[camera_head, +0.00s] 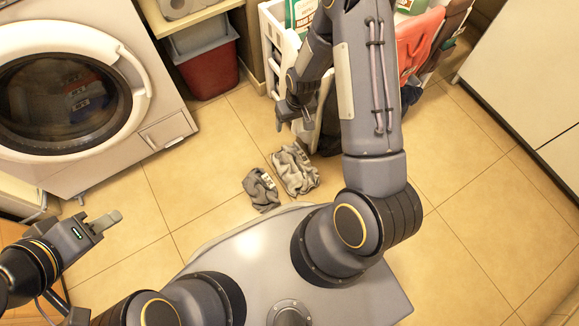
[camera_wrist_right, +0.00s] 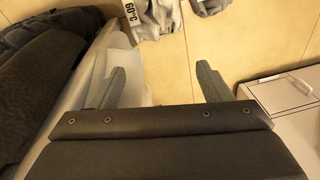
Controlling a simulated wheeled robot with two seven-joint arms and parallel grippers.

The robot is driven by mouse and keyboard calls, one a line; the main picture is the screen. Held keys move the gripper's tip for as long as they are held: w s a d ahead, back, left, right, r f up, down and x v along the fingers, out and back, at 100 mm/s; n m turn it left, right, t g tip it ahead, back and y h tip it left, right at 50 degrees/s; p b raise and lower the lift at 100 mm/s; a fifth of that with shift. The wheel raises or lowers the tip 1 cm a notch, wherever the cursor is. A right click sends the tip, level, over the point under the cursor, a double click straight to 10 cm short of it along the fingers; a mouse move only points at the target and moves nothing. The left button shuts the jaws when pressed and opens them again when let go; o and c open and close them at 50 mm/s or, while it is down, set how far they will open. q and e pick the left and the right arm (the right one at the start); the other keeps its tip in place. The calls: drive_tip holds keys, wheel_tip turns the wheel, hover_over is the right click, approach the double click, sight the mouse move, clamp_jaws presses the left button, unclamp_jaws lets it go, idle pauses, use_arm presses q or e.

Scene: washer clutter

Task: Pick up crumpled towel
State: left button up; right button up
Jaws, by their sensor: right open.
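Two crumpled cloths lie on the tiled floor. The lighter grey-beige one (camera_head: 297,173) has a white tag, and the smaller dark grey one (camera_head: 261,190) lies just left of it. In the right wrist view, the lighter cloth (camera_wrist_right: 153,17) with its printed tag is at the top edge, partly cut off, and the other cloth (camera_wrist_right: 210,5) barely shows. My right gripper (camera_head: 287,118) is above and beyond the cloths; its fingers (camera_wrist_right: 162,85) are apart, with nothing between them. My left gripper (camera_head: 112,219) is over floor at lower left; its jaw spacing is unclear.
A washing machine (camera_head: 75,90) stands at left, with a red bin (camera_head: 207,75) under a shelf beside it. A white basket (camera_head: 272,35) and a red item (camera_head: 418,45) stand close behind my right arm. Floor (camera_head: 450,215) is clear at right.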

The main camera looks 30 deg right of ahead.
drive_tip(key=n+g, duration=0.1)
hover_over(295, 162)
drive_tip(key=shift+h, duration=0.4)
drive_tip(key=f, duration=1.3)
drive_tip(key=shift+w+d+f, duration=0.2)
drive_tip(key=shift+w, duration=0.1)
wheel_tip(295, 162, down, 3)
drive_tip(key=shift+s+n+b, duration=0.15)
drive_tip(key=shift+n+b, duration=0.15)
drive_tip(key=shift+b, duration=0.25)
drive_tip(key=f+b, duration=0.1)
drive_tip(key=f, duration=0.1)
drive_tip(key=f+b, duration=0.1)
drive_tip(key=f, duration=0.1)
drive_tip(key=f+b, duration=0.1)
drive_tip(key=shift+a+f+b, duration=0.25)
drive_tip(key=shift+f+b, duration=0.05)
drive_tip(key=shift+f, duration=0.1)
drive_tip(key=shift+r, duration=0.1)
drive_tip(key=shift+c, duration=0.3)
drive_tip(key=c, duration=1.5)
